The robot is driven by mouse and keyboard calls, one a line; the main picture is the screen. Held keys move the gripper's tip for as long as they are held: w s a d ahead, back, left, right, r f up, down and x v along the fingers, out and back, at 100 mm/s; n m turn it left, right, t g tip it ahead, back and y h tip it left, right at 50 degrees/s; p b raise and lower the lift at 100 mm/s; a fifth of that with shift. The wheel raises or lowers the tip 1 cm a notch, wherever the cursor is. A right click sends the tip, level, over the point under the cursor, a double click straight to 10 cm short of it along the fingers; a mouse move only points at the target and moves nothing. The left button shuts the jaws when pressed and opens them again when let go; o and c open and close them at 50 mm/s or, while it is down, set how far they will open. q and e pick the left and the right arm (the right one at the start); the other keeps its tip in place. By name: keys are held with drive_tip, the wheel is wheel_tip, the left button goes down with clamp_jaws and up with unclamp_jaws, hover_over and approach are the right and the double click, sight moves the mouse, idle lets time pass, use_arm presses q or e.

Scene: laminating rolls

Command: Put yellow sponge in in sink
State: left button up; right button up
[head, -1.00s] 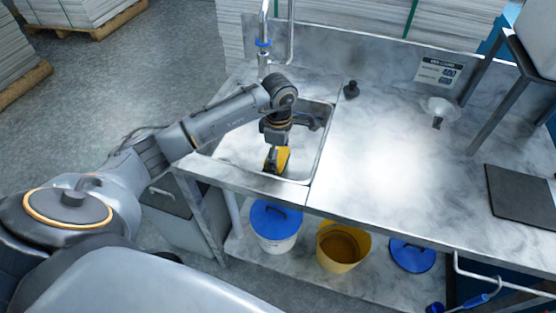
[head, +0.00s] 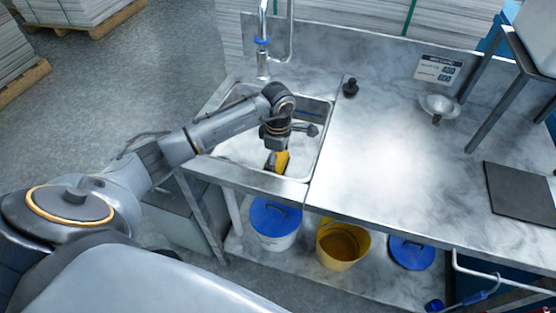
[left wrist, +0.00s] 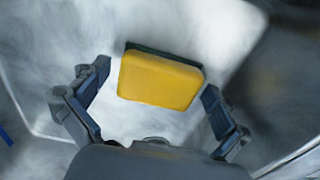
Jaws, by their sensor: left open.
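The yellow sponge (head: 282,161) with a dark green back lies in the sink (head: 235,150), near its front right part. In the left wrist view the sponge (left wrist: 160,80) sits between and just beyond the spread fingers, apart from both. My left gripper (head: 274,160) is open, reaching down into the sink over the sponge; in the left wrist view its fingers (left wrist: 150,105) stand wide. In the head view the gripper partly hides the sponge. My right gripper is not in view.
A faucet (head: 262,45) stands behind the sink. A small black object (head: 350,88) and a metal funnel-like bowl (head: 440,104) stand on the counter (head: 390,170). A dark mat (head: 520,193) lies at right. Below are a blue-lidded bucket (head: 276,240) and a yellow bucket (head: 342,248).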

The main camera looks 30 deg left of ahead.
sight(278, 160)
use_arm(q)
drive_tip(key=shift+r, duration=0.2)
drive_tip(key=shift+w+r, duration=0.1)
drive_tip(key=shift+r, duration=0.2)
wheel_tip(278, 160, up, 11)
drive_tip(key=b, duration=0.1)
drive_tip(key=shift+r, duration=0.15)
